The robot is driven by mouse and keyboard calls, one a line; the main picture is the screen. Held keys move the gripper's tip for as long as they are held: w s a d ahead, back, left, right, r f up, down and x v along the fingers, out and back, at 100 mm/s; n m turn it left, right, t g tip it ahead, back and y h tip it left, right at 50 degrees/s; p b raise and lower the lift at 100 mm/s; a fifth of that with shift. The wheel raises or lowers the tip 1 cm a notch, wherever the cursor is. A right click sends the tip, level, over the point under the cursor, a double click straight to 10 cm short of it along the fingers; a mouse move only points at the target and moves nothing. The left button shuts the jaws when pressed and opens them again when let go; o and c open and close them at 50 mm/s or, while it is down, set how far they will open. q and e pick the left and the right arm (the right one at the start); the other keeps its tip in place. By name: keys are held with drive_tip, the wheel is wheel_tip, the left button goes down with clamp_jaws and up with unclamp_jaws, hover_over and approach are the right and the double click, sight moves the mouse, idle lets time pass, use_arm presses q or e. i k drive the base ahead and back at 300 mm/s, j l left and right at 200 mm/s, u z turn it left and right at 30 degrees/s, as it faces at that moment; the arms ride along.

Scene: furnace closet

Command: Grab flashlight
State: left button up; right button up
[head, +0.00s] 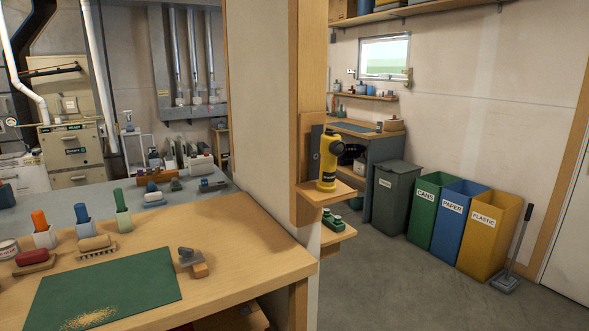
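A yellow and black flashlight (328,162) stands upright on a small wooden shelf (318,194) fixed to the end post of the partition wall, right of the picture's middle. A dark strip lies against the post just behind it. Neither of my grippers shows in the head view, and nothing is seen touching the flashlight.
A wooden workbench (232,236) with a green mat (120,283), brushes and blocks fills the lower left. A lower shelf (338,234) holds a green item. Several bins, including a yellow one (490,235), line the right wall. The grey floor (420,295) is clear.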

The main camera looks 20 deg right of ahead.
sight(326, 184)
drive_tip(key=i+l+u, duration=0.15)
drive_tip(key=l, duration=0.55)
drive_tip(key=i+l+u, duration=0.15)
drive_tip(key=l, duration=0.55)
drive_tip(key=l+u, duration=0.15)
drive_tip(key=l, duration=0.6)
